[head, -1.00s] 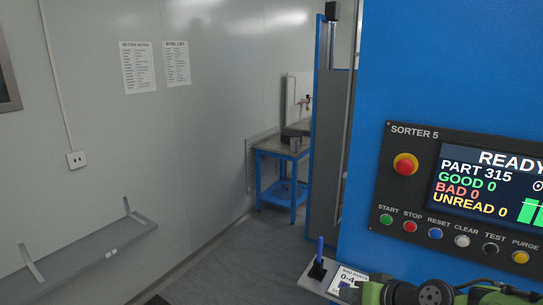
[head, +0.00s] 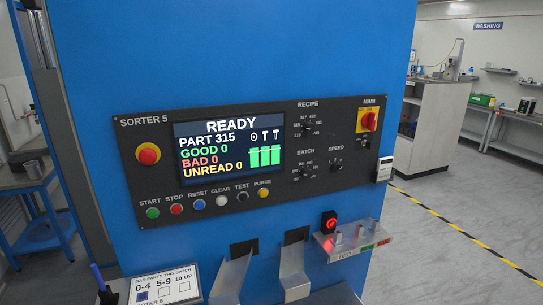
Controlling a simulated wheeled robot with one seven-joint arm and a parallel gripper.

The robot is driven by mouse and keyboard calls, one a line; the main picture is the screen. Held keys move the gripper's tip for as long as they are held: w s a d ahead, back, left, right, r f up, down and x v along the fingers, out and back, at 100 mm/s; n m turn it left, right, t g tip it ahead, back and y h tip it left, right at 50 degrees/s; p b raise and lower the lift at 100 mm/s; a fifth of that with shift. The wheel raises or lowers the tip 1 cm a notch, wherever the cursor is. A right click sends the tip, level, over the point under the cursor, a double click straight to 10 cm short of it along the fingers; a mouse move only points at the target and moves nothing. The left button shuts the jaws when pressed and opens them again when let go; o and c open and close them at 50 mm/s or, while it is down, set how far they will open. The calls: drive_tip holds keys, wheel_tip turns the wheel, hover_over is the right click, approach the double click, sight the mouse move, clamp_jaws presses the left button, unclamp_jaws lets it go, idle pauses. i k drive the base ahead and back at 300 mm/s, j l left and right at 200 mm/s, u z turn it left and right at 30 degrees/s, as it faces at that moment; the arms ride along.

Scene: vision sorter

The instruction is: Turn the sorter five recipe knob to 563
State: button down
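The blue sorter five (head: 300,45) stands in front of me, with a dark control panel (head: 187,197) on its face. The recipe knob (head: 308,128) is a small black dial at the panel's upper right, under the word RECIPE. Small numbers ring it, 563 seemingly among them, but they are too small to read surely, and I cannot tell where its pointer sits. The lit screen (head: 230,150) reads READY and PART 315, with good, bad and unread all at 0. My gripper is not in view.
Below RECIPE are the batch knob (head: 305,172) and speed knob (head: 336,164). A red-yellow main switch (head: 369,120) and red emergency button (head: 148,154) flank the panel. Metal chutes (head: 293,270) and a small test shelf (head: 350,243) jut out below. Open floor (head: 450,250) lies right.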

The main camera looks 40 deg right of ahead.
sight(309, 128)
drive_tip(key=z, duration=1.25)
